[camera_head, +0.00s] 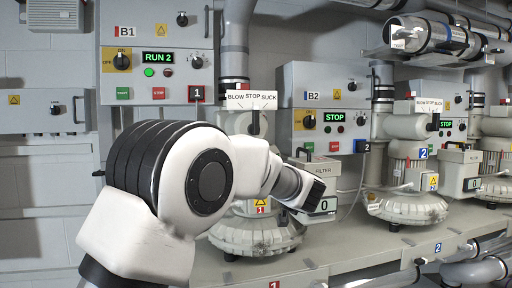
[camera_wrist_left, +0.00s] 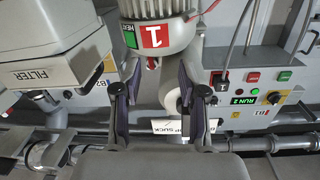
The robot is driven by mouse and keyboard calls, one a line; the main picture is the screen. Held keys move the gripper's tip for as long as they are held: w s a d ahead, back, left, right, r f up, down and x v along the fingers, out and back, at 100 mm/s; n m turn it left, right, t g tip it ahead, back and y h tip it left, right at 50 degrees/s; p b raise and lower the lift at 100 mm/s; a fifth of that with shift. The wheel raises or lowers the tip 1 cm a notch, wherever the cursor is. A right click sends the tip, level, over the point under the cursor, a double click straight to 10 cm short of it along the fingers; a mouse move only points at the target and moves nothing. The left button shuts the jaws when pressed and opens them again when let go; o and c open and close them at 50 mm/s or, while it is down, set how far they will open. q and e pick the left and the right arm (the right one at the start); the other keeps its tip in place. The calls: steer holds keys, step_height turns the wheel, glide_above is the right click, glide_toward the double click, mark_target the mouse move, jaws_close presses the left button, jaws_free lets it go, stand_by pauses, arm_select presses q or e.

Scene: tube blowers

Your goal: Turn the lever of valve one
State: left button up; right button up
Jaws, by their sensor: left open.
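Valve one carries a white BLOW STOP SUCK plate (camera_head: 251,99) in the head view, with its dark lever (camera_head: 255,122) below the plate, near STOP. In the wrist view the plate (camera_wrist_left: 184,127) appears upside down and is partly covered by a finger. My left gripper (camera_wrist_left: 157,78) is open and empty. Its two fingers stand apart, in front of blower one (camera_wrist_left: 165,12) and the pale valve body (camera_wrist_left: 173,92). I cannot make out the lever clearly between them. In the head view my left arm covers much of blower one, and the fingers are not clear. My right gripper is not in view.
Control box B1 (camera_head: 113,73) reads RUN 2. Box B2 (camera_head: 294,88) reads STOP. A filter box (camera_wrist_left: 50,62) stands close beside my left gripper. Pipes (camera_wrist_left: 65,150) run behind it. A second blower (camera_head: 408,205) stands farther right on the bench.

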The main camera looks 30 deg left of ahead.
mark_target(258, 121)
arm_select(q)
steer(key=s+r+n+y, duration=0.1)
steer(key=s+r, duration=0.1)
steer(key=r, duration=0.5)
steer(key=s+r+n, duration=0.1)
steer(key=s+r, duration=0.2)
steer(key=r, duration=0.4)
steer(key=p+x, duration=0.2)
steer(key=x, duration=0.2)
steer(key=p+x, duration=0.2)
steer(key=x, duration=0.2)
steer(key=shift+w+f, duration=0.2)
steer(key=shift+w, duration=0.25)
steer(key=shift+a, duration=0.3)
steer(key=shift+d, duration=0.15)
steer(key=shift+c, duration=0.6)
steer(key=shift+f, duration=0.1)
jaws_close()
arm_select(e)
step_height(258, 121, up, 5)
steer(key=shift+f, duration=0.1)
